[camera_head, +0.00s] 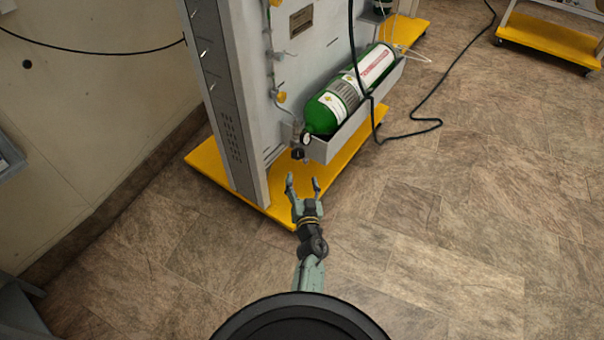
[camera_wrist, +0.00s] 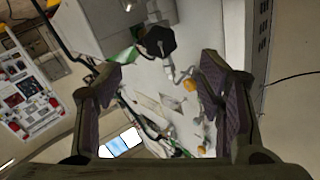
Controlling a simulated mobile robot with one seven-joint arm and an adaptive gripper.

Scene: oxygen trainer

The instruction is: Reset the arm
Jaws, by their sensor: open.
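My gripper (camera_head: 303,187) is open and empty in the head view, with its two fingers apart. It is at the end of my arm, in front of the trainer's yellow base and just below the end of the green oxygen cylinder (camera_head: 345,92). The cylinder lies in a grey tray (camera_head: 350,132) on the trainer's panel. In the wrist view both fingers of my gripper (camera_wrist: 165,95) frame a dark knob (camera_wrist: 159,41), which lies beyond them. I see no contact with it.
The grey trainer cabinet (camera_head: 228,100) stands on a yellow wheeled base (camera_head: 215,168). A black hose (camera_head: 436,121) trails across the floor to the right. A second yellow base (camera_head: 548,38) is at the upper right.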

